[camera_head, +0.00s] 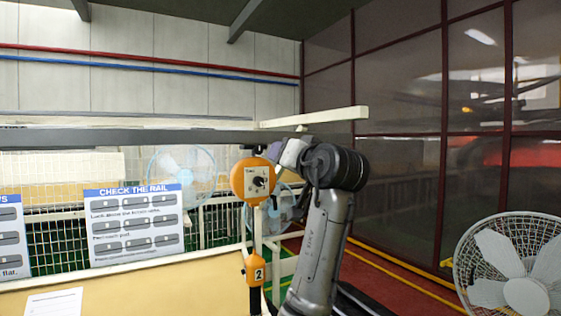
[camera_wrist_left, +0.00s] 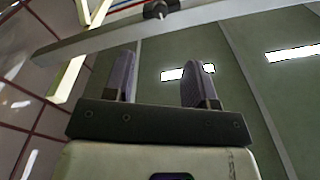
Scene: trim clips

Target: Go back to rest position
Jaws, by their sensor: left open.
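One arm of mine, which I take to be the left, rises from the lower middle of the head view and bends at a dark wrist. Its gripper (camera_head: 278,150) is just under the grey rail, close to the orange box with a dial (camera_head: 252,181). Whether it touches the box cannot be told there. In the left wrist view my left gripper (camera_wrist_left: 160,72) is open, with two dark fingers apart and nothing between them. The rail (camera_wrist_left: 92,43) crosses beyond the fingertips, with a dark knob (camera_wrist_left: 160,8) on it. My right gripper is not in view.
The rail (camera_head: 130,137) spans the left half, with a cream beam (camera_head: 313,117) at its end. A fan (camera_head: 525,293) is at lower right.

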